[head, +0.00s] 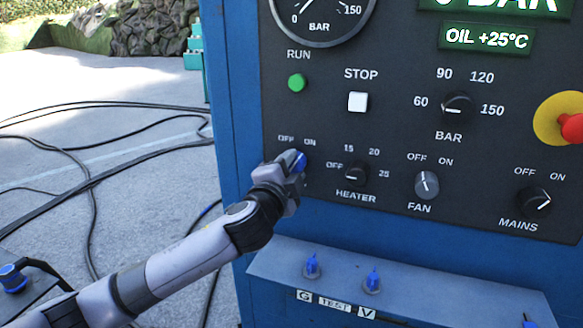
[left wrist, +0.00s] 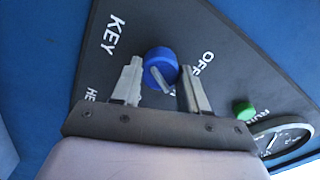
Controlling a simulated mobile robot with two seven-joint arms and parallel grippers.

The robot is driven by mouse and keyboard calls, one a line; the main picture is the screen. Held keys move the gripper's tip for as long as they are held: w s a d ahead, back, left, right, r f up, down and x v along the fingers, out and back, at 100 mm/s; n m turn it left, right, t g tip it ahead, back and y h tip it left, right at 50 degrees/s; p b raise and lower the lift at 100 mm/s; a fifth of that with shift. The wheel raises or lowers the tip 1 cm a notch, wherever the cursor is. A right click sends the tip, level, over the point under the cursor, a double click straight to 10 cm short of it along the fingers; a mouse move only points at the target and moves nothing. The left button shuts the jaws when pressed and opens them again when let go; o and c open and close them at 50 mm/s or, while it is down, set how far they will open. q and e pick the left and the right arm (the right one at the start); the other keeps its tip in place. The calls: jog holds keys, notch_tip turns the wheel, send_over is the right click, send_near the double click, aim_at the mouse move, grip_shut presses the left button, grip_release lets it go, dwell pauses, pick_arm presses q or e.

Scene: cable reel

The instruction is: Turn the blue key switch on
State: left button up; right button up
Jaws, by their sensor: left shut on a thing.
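The blue key switch (head: 299,160) is a round knob on the dark control panel, under the small OFF and ON labels. In the left wrist view the knob (left wrist: 158,58) shows a pale bar slanting from upper left to lower right. The OFF label is right of it there, and the ON label is mostly hidden. I cannot tell for sure which label the bar marks. My left gripper (head: 294,168) is shut on the knob, with one finger on each side in the left wrist view (left wrist: 159,74). My right gripper is not in view.
The heater knob (head: 352,174), fan knob (head: 427,185) and mains knob (head: 537,203) sit right of the switch. The green RUN button (head: 297,83) and white STOP button (head: 358,102) are above. A ledge with blue-topped posts (head: 312,266) juts out below. Cables lie on the ground.

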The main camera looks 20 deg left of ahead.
pick_arm(q)
jog(key=o, duration=1.1)
jog(key=shift+c, duration=0.2)
jog(key=shift+s, duration=0.1)
jog(key=s, duration=0.7)
jog(key=shift+a, duration=0.1)
jog(key=s+d+f+n+g+h+p, duration=0.1)
jog(key=s+f+n+g+p, duration=0.2)
jog(key=f, duration=0.6)
jog(key=s+d+f+n+g+h+p, duration=0.1)
jog(key=s+f+n+g, duration=0.1)
jog(key=s+f, duration=0.55)
jog(key=s+a+f+n+g+p, duration=0.2)
jog(key=s+a+f+n, duration=0.2)
jog(key=s+f, duration=0.8)
jog(key=s+n, duration=0.2)
jog(key=s, duration=0.1)
jog(key=shift+f+n+g, duration=0.3)
jog(key=shift+f+n, duration=0.05)
jog(key=shift+n, duration=0.05)
